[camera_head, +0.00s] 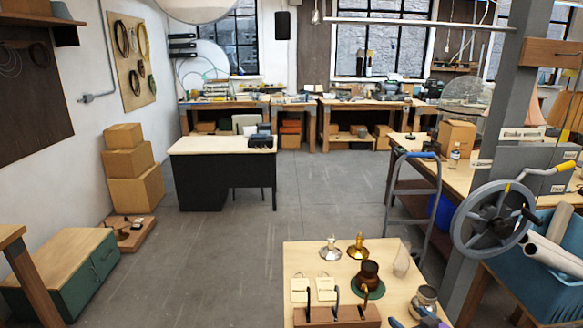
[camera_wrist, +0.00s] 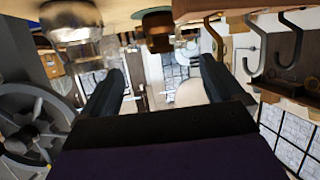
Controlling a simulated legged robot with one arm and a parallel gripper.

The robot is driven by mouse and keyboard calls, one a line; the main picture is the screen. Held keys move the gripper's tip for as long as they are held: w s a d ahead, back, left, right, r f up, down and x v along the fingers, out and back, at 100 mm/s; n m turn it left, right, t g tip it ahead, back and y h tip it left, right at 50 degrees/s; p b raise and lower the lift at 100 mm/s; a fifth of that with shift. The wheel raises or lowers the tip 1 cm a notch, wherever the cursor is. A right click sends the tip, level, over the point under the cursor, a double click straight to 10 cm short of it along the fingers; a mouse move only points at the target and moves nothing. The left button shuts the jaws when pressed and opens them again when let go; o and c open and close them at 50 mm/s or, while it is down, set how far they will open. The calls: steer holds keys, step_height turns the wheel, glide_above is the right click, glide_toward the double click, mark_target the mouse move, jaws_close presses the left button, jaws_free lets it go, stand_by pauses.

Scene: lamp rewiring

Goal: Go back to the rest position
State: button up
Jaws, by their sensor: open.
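My gripper (camera_wrist: 162,70) is open in the wrist view, with two dark fingers apart and nothing between them. That view looks upside down, with the work table along its top edge. The work table (camera_head: 297,258) is at the bottom of the head view. On it are a silver lamp base (camera_head: 330,252), a brass lamp base (camera_head: 358,250), a dark brown pot (camera_head: 368,272) on a green mat, and a wooden rack with hooks (camera_head: 335,316). A glass jar (camera_head: 425,298) stands at the right edge. Blue-grey parts beside the jar are cut by the frame, possibly my gripper.
Two small tags (camera_head: 299,288) and a clear glass piece (camera_head: 402,260) are also on the table. A grey wheel (camera_head: 492,220) on a post and a blue crate (camera_head: 545,270) stand close on the right. A step ladder (camera_head: 412,200) is behind. Open floor (camera_head: 225,260) lies left.

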steer(key=s+a+r+m+g+h, duration=0.1)
steer(key=s+a+r+g, duration=0.4)
steer(key=s, duration=0.8)
steer(key=s+a+r+m+g+h, duration=0.1)
steer(key=s+a+r+g, duration=0.4)
steer(key=s, duration=0.9)
steer(key=s+a+r+m+g+h, duration=0.1)
steer(key=s+a+r+g, duration=0.4)
steer(key=s+a, duration=0.5)
steer(key=s+r, duration=0.1)
steer(key=s, duration=0.3)
steer(key=shift+r, duration=0.3)
